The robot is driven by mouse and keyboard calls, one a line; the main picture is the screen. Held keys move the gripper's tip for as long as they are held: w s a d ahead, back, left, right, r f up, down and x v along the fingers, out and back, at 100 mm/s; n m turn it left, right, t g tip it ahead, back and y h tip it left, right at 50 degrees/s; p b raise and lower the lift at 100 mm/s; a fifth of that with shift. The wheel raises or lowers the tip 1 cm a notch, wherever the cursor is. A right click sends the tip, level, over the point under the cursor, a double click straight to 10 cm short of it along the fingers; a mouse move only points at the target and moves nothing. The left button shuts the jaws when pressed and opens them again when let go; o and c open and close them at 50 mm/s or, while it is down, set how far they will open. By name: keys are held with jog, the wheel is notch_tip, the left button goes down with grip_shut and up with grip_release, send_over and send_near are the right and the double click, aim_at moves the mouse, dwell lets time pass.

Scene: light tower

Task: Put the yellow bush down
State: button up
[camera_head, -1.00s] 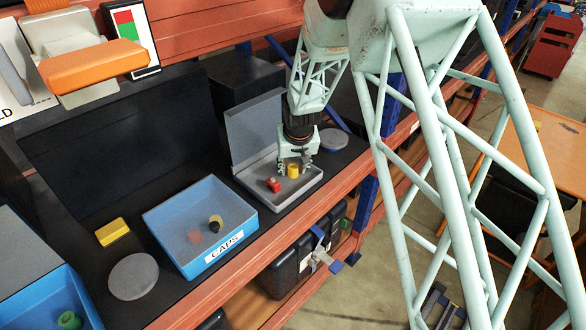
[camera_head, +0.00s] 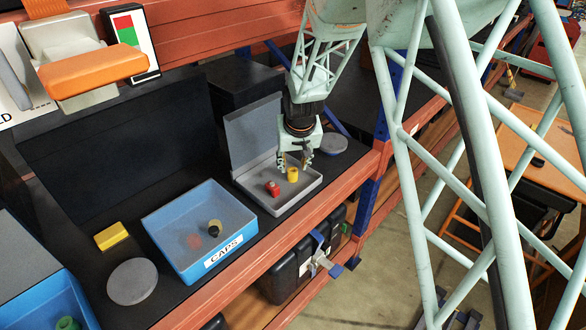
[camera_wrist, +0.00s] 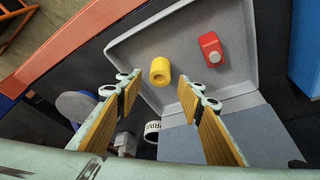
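The yellow bush (camera_head: 293,175) stands in the shallow tray of an open grey case (camera_head: 264,198), and it also shows in the wrist view (camera_wrist: 160,72). A red part (camera_head: 272,188) lies beside it, apart from it. My gripper (camera_head: 294,165) is open and empty just above the bush. In the wrist view the bush shows beyond the gap between my spread fingers, with no finger visibly touching it.
A blue bin labelled CAPS (camera_head: 162,232) stands left of the case. A yellow block (camera_head: 111,236) and a grey disc (camera_head: 132,281) lie further left. Another grey disc (camera_head: 333,143) lies right of the case. The case's raised lid (camera_head: 252,128) stands behind the tray.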

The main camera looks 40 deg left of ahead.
jog(key=v, duration=0.6)
jog(key=shift+d, duration=0.1)
dwell(1.1)
jog(key=shift+r, duration=0.1)
